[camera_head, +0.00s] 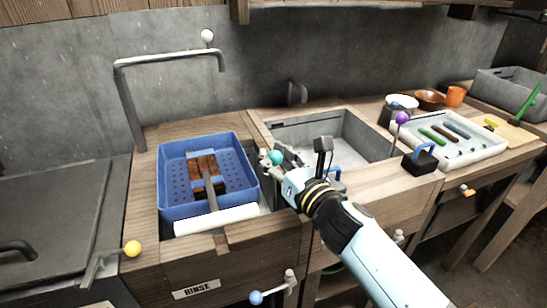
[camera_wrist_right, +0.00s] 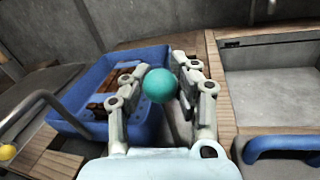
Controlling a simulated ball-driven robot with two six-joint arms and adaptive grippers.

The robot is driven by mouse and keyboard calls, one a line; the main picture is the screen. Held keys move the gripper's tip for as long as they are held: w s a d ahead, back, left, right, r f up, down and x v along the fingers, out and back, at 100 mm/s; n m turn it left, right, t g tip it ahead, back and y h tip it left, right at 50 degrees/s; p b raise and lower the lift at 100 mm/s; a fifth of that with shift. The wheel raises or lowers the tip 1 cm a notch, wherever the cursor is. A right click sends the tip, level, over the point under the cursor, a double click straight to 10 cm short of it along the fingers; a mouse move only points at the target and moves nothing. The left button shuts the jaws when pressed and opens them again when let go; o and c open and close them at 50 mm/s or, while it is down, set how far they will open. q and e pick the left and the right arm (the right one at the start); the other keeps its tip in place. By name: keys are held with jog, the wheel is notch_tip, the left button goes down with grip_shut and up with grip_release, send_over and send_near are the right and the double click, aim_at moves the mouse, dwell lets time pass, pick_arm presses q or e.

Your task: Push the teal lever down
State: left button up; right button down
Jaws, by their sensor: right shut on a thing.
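The teal lever's round knob (camera_head: 275,157) shows at the right edge of the blue basket, by the divider between the two basins. In the right wrist view the teal knob (camera_wrist_right: 160,84) sits between the two fingers. My right gripper (camera_head: 284,163) is shut on the knob; in the right wrist view its fingers (camera_wrist_right: 162,88) flank it on both sides. The lever's shaft is hidden behind the knob and the gripper. My left gripper is not in view.
The blue perforated basket (camera_head: 240,152) holds a brown piece in the left basin. A bent metal pipe (camera_head: 165,61) with a white knob stands behind. An empty grey basin (camera_head: 349,155) lies to the right. Yellow (camera_head: 132,249), blue (camera_head: 256,297) and purple (camera_head: 402,117) knobs stand around.

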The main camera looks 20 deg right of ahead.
jog(key=c, duration=1.3)
grip_release()
jog(key=shift+s+f, duration=0.25)
jog(key=shift+f, duration=0.25)
jog(key=shift+c, duration=0.2)
jog(key=o, duration=0.4)
jog(key=shift+d+r, duration=0.1)
jog(key=shift+r, duration=0.05)
jog(key=shift+w, duration=0.1)
jog(key=v, duration=1.2)
jog(key=shift+r, duration=0.1)
